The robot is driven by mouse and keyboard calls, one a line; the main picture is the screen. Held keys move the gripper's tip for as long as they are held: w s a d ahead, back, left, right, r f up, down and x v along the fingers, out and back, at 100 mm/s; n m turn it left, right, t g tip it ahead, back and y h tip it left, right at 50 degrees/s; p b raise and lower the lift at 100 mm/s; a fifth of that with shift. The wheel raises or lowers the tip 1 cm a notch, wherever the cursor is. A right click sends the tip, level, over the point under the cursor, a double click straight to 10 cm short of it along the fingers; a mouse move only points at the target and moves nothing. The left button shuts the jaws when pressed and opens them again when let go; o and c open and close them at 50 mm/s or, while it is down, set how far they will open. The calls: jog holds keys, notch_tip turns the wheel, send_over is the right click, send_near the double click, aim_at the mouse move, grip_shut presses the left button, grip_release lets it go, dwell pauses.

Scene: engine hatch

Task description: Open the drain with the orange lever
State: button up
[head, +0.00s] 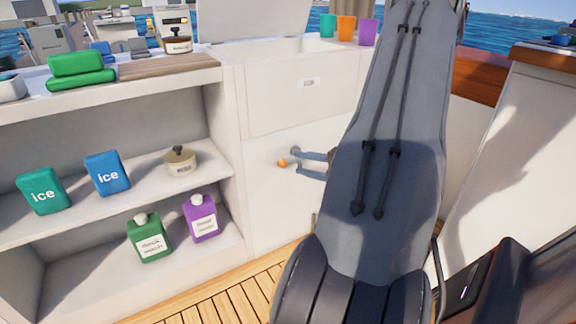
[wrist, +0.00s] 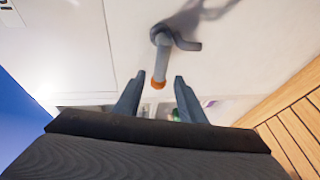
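The drain lever is a grey pipe-like handle with an orange tip, on the white cabinet front. In the wrist view the lever (wrist: 160,62) hangs from its grey mount, its orange end toward my gripper. In the head view only its orange tip (head: 282,163) shows clearly, just left of my fingers. My gripper (wrist: 159,97) is open, one finger on each side of the line of the lever, with visible gaps on both sides. It also shows in the head view (head: 302,162). My arm hides the cabinet front to the right of it.
Shelves on the left hold ice packs (head: 108,174), a round tin (head: 180,161), and green (head: 148,240) and purple (head: 201,219) bottles. A white sink box (head: 285,95) stands above the lever. Coloured cups (head: 346,28) stand behind. The wooden deck (head: 225,303) is below.

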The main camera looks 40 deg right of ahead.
aim_at(292, 161)
jog(key=b+x, duration=0.1)
jog(key=x, duration=0.5)
jog(key=shift+b, duration=0.4)
grip_shut()
